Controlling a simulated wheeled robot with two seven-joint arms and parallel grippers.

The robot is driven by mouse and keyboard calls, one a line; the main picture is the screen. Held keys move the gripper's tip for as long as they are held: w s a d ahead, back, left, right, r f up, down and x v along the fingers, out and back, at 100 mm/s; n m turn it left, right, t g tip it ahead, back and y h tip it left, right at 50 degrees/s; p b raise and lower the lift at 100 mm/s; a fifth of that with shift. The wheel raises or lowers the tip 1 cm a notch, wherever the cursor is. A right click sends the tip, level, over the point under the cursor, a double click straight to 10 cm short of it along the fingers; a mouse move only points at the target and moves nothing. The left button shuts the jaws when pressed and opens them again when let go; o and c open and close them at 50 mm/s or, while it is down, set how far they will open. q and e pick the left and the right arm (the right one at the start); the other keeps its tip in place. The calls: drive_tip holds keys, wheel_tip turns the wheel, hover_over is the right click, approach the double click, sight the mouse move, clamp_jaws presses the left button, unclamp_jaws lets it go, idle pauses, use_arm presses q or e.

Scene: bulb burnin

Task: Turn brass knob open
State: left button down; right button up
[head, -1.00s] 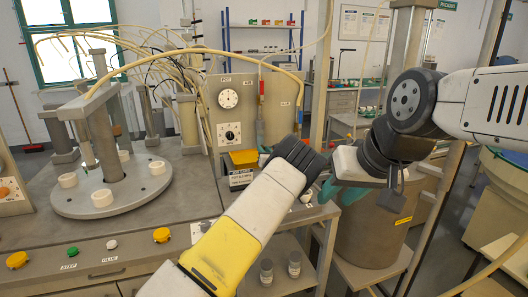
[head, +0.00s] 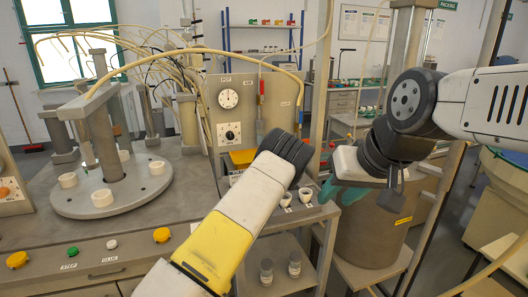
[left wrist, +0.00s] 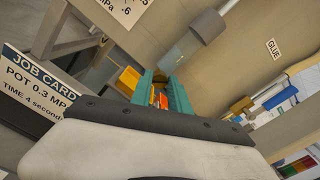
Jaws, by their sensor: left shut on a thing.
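My left gripper's teal fingers (left wrist: 160,94) show in the left wrist view, shut on a small orange-and-red thing (left wrist: 156,99). I cannot make out whether that is the brass knob. In the head view, the left wrist hides these fingers. A brass-coloured fitting (left wrist: 242,104) shows to the right in the left wrist view, beside a blue piece. My right gripper (head: 339,192) appears open and empty, with its teal fingers apart in front of the drum.
A hanging tube (head: 260,125) is close behind the left wrist. A job card (left wrist: 40,90) and a yellow block (head: 243,156) are left of the fingers. A drum (head: 375,235) is at right.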

use_arm(q)
drive_tip(key=shift+f+n, duration=0.15)
drive_tip(key=shift+n, duration=4.55)
drive_tip(key=c, duration=1.3)
unclamp_jaws()
drive_tip(key=shift+o, duration=0.2)
drive_tip(key=shift+s, duration=0.1)
drive_tip(key=v, duration=0.7)
drive_tip(key=shift+s, duration=0.35)
drive_tip(key=shift+d, duration=0.1)
